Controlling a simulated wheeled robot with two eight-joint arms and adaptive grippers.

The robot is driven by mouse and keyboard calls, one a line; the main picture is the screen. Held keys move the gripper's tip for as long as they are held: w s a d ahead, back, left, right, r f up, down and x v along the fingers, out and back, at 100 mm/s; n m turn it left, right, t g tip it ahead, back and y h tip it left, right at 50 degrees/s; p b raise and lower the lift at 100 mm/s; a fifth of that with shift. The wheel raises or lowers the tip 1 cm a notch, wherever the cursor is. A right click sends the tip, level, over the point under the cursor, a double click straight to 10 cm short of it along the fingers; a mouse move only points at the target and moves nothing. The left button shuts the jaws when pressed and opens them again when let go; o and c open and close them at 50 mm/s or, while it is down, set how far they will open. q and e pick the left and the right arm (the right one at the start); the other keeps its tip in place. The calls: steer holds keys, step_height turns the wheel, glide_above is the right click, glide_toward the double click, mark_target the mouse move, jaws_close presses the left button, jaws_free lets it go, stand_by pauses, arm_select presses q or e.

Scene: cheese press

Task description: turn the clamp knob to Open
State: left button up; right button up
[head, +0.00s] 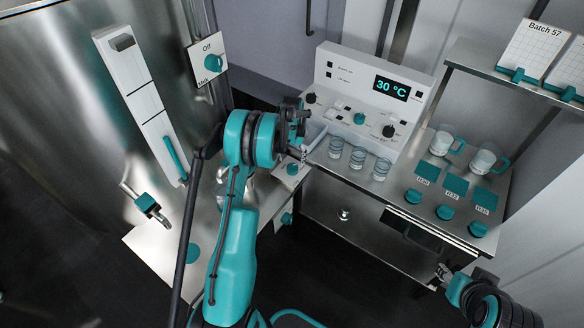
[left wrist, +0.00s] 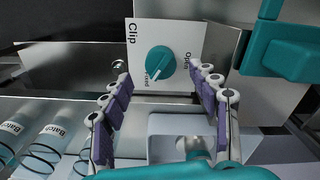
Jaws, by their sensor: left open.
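In the left wrist view a teal round knob (left wrist: 160,62) sits on a white plate (left wrist: 185,35) labelled "Clip", with "Open" printed at its right and what looks like "Fixed" at its lower left. Its white pointer line points toward the lower left, away from "Open". My left gripper (left wrist: 168,82) is open, its purple-padded fingers on either side below the knob, with nothing between the tips. In the head view my left gripper (head: 298,140) is by the bench's left end, partly hidden by its arm. My right gripper (head: 444,272) is low at the right, its jaws unclear.
A teal block (left wrist: 285,45) juts out right of the plate. Labelled glasses (left wrist: 60,130) stand at the left. In the head view the control box (head: 370,90) reads 30 °C. Two mugs (head: 443,142) and several teal caps (head: 445,212) occupy the bench's right side.

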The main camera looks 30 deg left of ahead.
mark_target(292, 167)
arm_select(q)
step_height(292, 167, down, 6)
steer(key=shift+f+b, duration=0.1)
steer(key=shift+b, duration=0.75)
steer(key=c, duration=1.2)
